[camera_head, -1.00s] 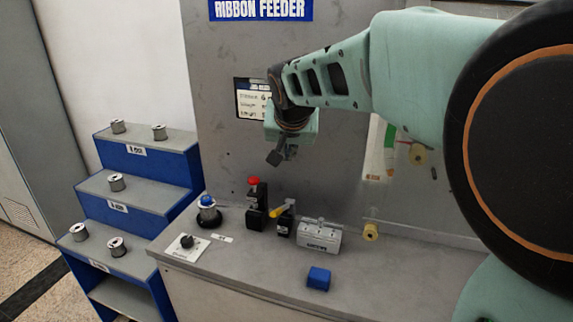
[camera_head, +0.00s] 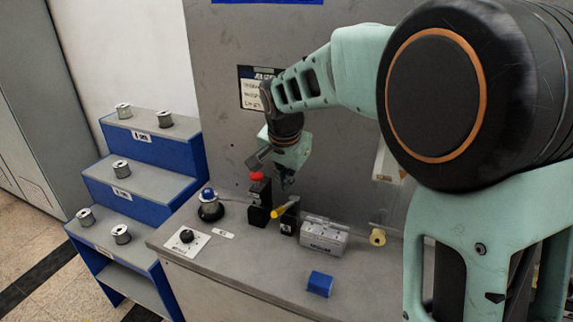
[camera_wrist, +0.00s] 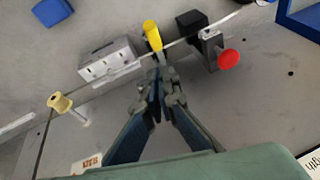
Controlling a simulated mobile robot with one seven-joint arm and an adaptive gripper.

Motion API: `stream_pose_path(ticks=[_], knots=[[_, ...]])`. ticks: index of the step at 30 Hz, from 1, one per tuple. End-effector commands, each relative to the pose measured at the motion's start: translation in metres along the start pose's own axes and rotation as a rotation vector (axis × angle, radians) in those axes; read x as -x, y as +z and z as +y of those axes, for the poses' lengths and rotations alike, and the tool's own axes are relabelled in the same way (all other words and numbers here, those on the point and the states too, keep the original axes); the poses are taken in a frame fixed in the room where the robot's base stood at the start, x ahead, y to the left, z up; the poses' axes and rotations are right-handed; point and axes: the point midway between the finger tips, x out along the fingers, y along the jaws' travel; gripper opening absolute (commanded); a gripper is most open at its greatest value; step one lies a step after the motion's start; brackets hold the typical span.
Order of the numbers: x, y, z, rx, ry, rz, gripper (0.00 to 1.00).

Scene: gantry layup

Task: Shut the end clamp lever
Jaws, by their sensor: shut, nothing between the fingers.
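A small black clamp (camera_head: 289,226) stands on the bench with a yellow-handled lever (camera_head: 285,209), which I take for the end clamp lever. The lever handle slants up to the right in the head view. In the wrist view the yellow handle (camera_wrist: 152,32) shows just beyond my fingertips. My gripper (camera_head: 287,184) is shut and empty, pointing down above the lever. In the wrist view my gripper (camera_wrist: 160,84) covers part of the clamp, and I cannot tell whether the fingers touch the lever.
A black post with a red knob (camera_head: 256,176) stands close left of the clamp. A grey block (camera_head: 324,238) is close right, then a yellow spool (camera_head: 377,237). A thin strand crosses these in the wrist view. A blue block (camera_head: 320,284) lies in front on otherwise clear bench.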

Motion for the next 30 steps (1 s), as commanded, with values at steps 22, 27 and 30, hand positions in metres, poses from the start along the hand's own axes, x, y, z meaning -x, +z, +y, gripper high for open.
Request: stream_pose_path(ticks=[22,27,30], knots=[[-0.049,0.028,-0.001,0.001,-0.002,0.000,0.00],[-0.051,0.030,0.000,0.003,-0.003,0.006,0.00],[-0.056,0.034,0.000,0.008,-0.004,0.022,0.00]])
